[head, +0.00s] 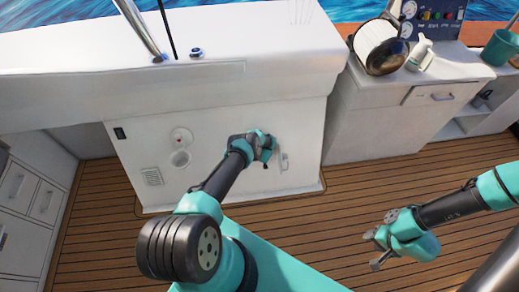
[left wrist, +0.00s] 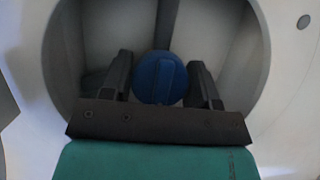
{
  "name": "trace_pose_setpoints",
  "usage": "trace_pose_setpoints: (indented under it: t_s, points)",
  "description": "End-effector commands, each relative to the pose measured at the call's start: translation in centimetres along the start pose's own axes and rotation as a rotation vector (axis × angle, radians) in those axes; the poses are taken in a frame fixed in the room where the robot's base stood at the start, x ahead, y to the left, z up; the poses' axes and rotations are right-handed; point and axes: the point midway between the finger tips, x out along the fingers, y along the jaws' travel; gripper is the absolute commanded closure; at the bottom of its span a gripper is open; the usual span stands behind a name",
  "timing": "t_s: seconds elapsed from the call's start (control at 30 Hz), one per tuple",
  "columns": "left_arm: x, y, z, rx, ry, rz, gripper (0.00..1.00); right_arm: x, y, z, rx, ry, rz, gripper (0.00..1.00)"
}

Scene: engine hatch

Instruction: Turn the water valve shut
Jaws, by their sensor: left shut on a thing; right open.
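The water valve's blue round knob (left wrist: 159,78), with a raised bar across its face, sits inside a round recess in the left wrist view. My left gripper (left wrist: 160,84) reaches into the recess with one finger on each side of the knob, shut on it. In the head view my left gripper (head: 264,147) is at the white panel (head: 222,115) and hides the valve and the opening. My right gripper (head: 378,249) is open and empty above the wooden deck, well to the right of the panel.
A pale handle (head: 283,161) is on the panel just right of my left gripper. Round fittings (head: 181,137) and a vent grille (head: 151,176) are further left. A counter (head: 395,95) with a pot stands at right. The deck (head: 330,215) is clear.

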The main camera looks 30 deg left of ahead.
Motion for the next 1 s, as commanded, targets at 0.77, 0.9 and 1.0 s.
trace_pose_setpoints:
  t_s: [0.77, 0.9, 1.0]
  points:
    - [-0.02, 0.00, -0.03, 0.000, 0.000, 0.000, 0.21, 0.00, 0.00, 0.00, 0.000, 0.000, 0.000, 0.57]
    - [-0.25, 0.01, -0.06, 0.001, 0.000, -0.001, 0.21, 0.00, 0.00, 0.00, 0.000, 0.000, 0.000, 0.57]
    - [-0.62, 0.04, -0.06, 0.002, -0.001, -0.001, 0.21, 0.00, 0.00, 0.00, 0.000, 0.000, 0.000, 0.57]
